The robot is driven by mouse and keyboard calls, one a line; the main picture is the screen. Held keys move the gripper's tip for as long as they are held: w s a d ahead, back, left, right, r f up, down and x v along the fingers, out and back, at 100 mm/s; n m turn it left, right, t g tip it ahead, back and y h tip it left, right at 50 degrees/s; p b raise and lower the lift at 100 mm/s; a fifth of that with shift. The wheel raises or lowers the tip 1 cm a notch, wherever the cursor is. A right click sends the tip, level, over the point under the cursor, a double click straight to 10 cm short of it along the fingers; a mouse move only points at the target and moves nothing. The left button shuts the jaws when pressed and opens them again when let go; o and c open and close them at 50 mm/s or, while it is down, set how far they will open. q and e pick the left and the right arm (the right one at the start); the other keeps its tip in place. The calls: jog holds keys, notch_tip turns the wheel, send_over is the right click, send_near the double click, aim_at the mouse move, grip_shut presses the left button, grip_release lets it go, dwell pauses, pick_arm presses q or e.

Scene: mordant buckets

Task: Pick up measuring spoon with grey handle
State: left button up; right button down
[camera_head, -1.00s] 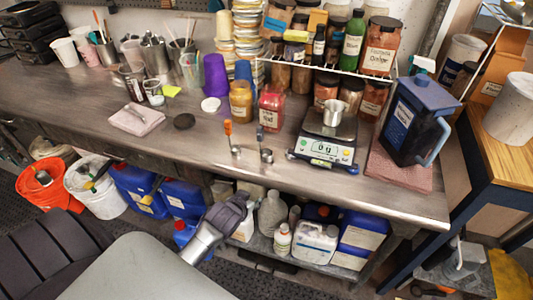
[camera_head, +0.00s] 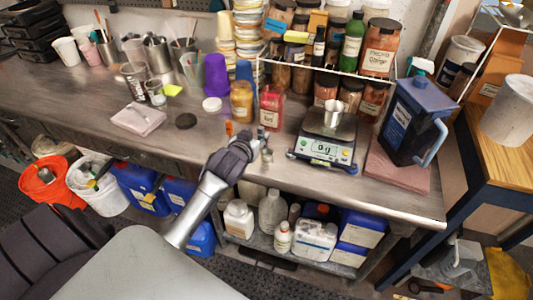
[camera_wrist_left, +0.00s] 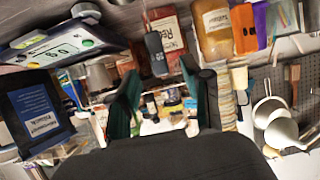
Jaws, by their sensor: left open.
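The measuring spoon with the grey handle is on the steel bench in front of the red-powder jar (camera_head: 271,112). In the head view its handle (camera_head: 261,132) shows just beyond my left gripper (camera_head: 256,141), which covers part of the spoon. In the left wrist view the dark grey handle (camera_wrist_left: 156,53) is ahead, between the fingers of my left gripper (camera_wrist_left: 162,75), with a gap on each side. That gripper is open and empty. My right gripper is out of view.
A digital scale (camera_head: 324,150) with a metal cup on it (camera_head: 334,114) stands right of the spoon. A blue jug (camera_head: 413,115) stands far right. The bench's front edge lies under my arm.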

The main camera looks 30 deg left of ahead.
aim_at(260, 132)
pick_arm(q)
jog(key=shift+w+a, duration=0.1)
jog(key=shift+w, duration=0.25)
jog(key=p+x, duration=0.1)
jog(key=x, duration=0.2)
jog(key=shift+w+f, duration=0.15)
jog(key=shift+w, duration=0.05)
jog(key=shift+w+a+f+p, duration=0.15)
jog(key=shift+w+f+p, duration=0.15)
jog(key=shift+w, duration=0.1)
jog(key=shift+s+r, duration=0.1)
jog(key=shift+c, duration=1.1)
grip_shut()
